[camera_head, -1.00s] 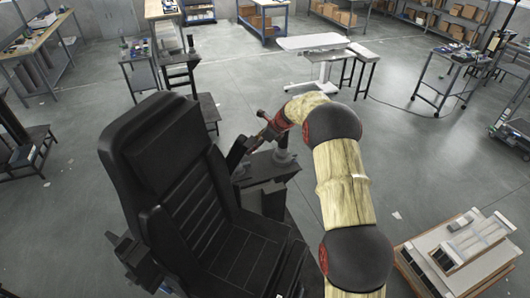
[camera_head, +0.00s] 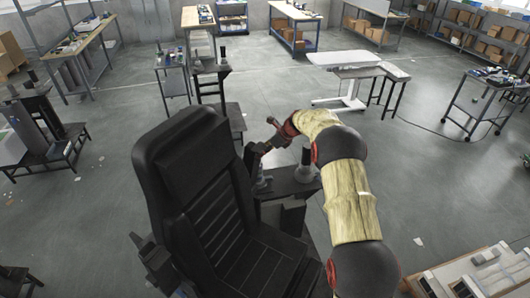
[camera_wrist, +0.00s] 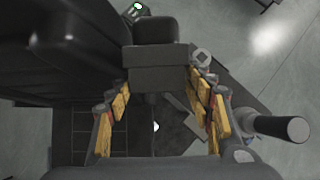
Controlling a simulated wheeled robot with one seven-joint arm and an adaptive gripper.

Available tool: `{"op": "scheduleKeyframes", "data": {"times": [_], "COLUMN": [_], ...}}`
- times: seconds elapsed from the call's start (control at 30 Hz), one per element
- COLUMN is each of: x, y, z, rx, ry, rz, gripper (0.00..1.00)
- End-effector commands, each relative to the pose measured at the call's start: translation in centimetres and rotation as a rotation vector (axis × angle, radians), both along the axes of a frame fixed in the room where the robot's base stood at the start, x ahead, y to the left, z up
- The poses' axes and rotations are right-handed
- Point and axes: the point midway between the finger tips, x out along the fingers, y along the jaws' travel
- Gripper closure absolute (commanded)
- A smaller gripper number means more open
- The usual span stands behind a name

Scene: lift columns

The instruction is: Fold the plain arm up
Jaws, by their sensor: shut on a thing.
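The black chair (camera_head: 205,180) stands left of centre in the head view, its tall back to the left. A slim dark arm part (camera_head: 252,158) rises beside the right side of its back. My gripper (camera_head: 270,139) is at the upper end of this part. In the wrist view my yellow-padded fingers (camera_wrist: 160,85) are on both sides of a dark block (camera_wrist: 155,65), which I take to be the chair's arm, and are shut on it. The exact contact is hard to see. The other chair arm (camera_head: 156,262) shows at the lower left.
A dark cylinder (camera_wrist: 280,127) lies close to the right finger. A white table (camera_head: 343,60) and workbenches stand farther back. A pale-topped unit (camera_head: 475,275) is at the lower right.

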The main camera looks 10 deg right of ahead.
Motion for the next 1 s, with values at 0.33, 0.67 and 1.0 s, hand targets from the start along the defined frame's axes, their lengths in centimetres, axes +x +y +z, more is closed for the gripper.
{"op": "scheduleKeyframes", "data": {"times": [0.33,0.67,1.0], "x": [0.7,0.6,-1.8], "y": [0.5,0.4,-2.2], "z": [1.6,1.7,5.5], "rx": [0.003,0.003,0.002], "ry": [-0.023,-0.023,-0.018], "rz": [0.002,0.001,-0.001], "gripper": [0.33,0.33,0.33]}}
